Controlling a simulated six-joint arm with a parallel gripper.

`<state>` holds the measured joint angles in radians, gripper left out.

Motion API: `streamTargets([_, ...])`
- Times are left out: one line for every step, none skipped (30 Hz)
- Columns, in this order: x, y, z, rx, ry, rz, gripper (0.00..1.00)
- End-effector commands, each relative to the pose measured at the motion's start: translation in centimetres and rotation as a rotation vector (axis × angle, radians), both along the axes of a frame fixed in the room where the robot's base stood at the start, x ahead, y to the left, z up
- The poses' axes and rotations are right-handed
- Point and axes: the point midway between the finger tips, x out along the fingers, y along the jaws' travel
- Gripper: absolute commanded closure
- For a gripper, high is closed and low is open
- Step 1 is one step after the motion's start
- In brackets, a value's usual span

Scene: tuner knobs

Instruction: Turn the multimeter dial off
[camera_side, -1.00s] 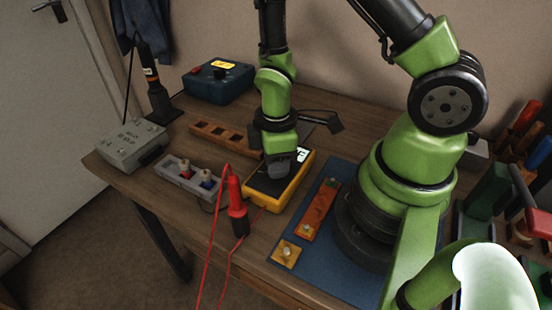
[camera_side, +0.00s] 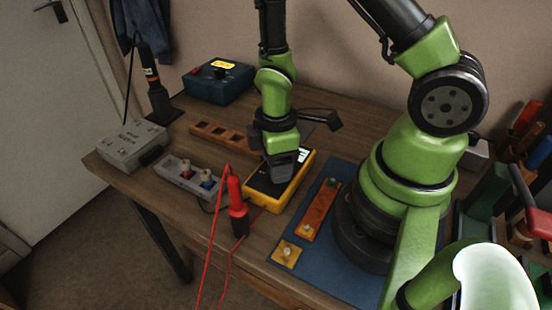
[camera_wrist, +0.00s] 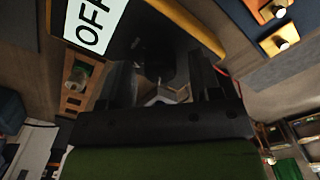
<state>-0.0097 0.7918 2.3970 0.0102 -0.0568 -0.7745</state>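The yellow and black multimeter (camera_side: 292,190) lies on the bench, with my gripper (camera_side: 284,180) pointing down over its face. In the wrist view, the multimeter's white display (camera_wrist: 92,22) shows large letters that appear to read "OFF", cut by the frame edge. The dark dial (camera_wrist: 158,62) lies between the two fingers of my gripper (camera_wrist: 160,80). The fingers stand apart, with a gap visible on each side of the dial. The dial's pointer is too dark to make out. In the side view my gripper hides the dial.
Red and black probes (camera_side: 236,205) with red leads stand at the multimeter's front left. A grey block (camera_side: 187,180) with knobs and a wooden slotted block (camera_side: 220,135) lie to the left. A blue mat (camera_side: 315,260) with orange blocks is at right.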

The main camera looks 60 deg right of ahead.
Motion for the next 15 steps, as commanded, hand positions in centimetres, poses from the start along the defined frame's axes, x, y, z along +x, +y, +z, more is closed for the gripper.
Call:
streamTargets([0.0, 0.0, 0.0, 0.0, 0.001, -0.001, 0.42])
streamTargets([0.0, 0.0, 0.0, 0.0, 0.001, -0.001, 0.42])
streamTargets([0.0, 0.0, 0.0, 0.0, 0.001, -0.001, 0.42])
streamTargets([0.0, 0.0, 0.1, 0.0, 0.001, -0.001, 0.42])
streamTargets([0.0, 0.0, 0.2, -0.001, 0.001, -0.001, 0.42])
streamTargets([0.0, 0.0, 0.4, -0.001, -0.001, -0.001, 0.42])
streamTargets([0.0, 0.0, 0.6, -0.001, -0.002, -0.001, 0.42])
streamTargets([0.1, 0.0, 0.9, -0.001, -0.002, -0.001, 0.42])
streamTargets([0.1, 0.0, 1.4, -0.001, -0.004, 0.0, 0.42])
streamTargets([0.1, 0.0, 1.7, -0.001, -0.004, -0.001, 0.42])
streamTargets([0.1, 0.0, 2.2, 0.0, -0.006, -0.001, 0.42])
streamTargets([0.1, 0.0, 2.8, 0.0, -0.006, -0.002, 0.42])
streamTargets([0.1, 0.0, 3.3, 0.0, -0.007, -0.002, 0.42])
streamTargets([0.1, 0.0, 3.8, 0.0, -0.007, -0.001, 0.42])
streamTargets([0.1, 0.0, 4.5, 0.0, -0.007, 0.0, 0.42])
